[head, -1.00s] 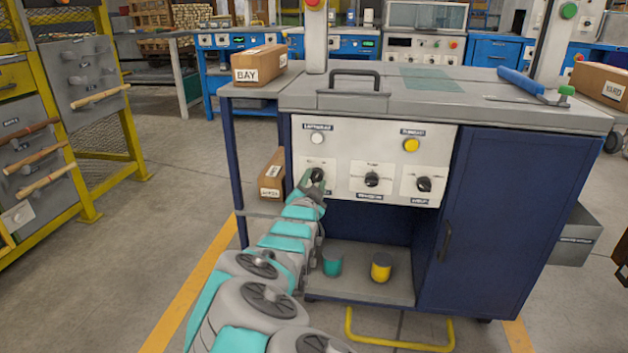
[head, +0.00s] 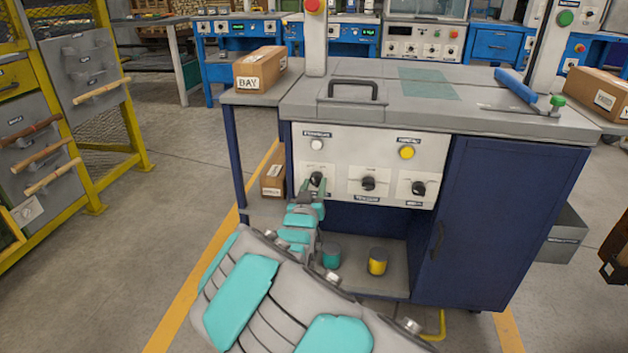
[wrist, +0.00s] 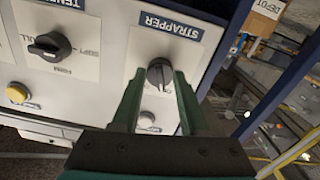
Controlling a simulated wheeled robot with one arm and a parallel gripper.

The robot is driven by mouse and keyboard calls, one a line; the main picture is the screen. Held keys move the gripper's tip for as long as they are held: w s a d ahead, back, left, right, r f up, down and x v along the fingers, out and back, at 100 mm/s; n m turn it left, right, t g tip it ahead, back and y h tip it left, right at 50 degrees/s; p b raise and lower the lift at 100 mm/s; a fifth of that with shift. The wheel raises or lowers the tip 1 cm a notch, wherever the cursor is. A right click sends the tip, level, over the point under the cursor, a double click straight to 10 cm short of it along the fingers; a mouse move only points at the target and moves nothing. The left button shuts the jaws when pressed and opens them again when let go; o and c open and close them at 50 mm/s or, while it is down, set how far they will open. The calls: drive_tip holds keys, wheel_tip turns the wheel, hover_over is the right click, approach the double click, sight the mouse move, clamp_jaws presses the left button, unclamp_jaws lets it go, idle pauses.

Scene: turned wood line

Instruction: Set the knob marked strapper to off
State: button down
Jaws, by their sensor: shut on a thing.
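The strapper knob (wrist: 159,73), round and black, sits on a white plate under the label STRAPPER in the wrist view. A pale pointer line runs roughly up and down on it; its setting is too small to read. In the head view it is the leftmost knob (head: 317,179) on the white panel (head: 348,148). My gripper (wrist: 160,76) has its green fingers on both sides of the knob, shut on it. In the head view my gripper (head: 313,186) partly covers the knob's lower edge and its label.
Two more black knobs, middle (head: 368,184) and right (head: 418,188), share the panel. A white lamp (head: 316,144) and a yellow lamp (head: 407,152) sit above. A teal cup (head: 331,257) and a yellow cup (head: 377,262) stand on the shelf below. Open floor lies left.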

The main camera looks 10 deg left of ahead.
drive_tip(key=shift+n+p, duration=0.35)
drive_tip(key=shift+n, duration=0.25)
drive_tip(key=shift+c, duration=2.1)
unclamp_jaws()
drive_tip(key=s, duration=0.7)
drive_tip(key=shift+s+b, duration=0.4)
drive_tip(key=shift+d, duration=0.1)
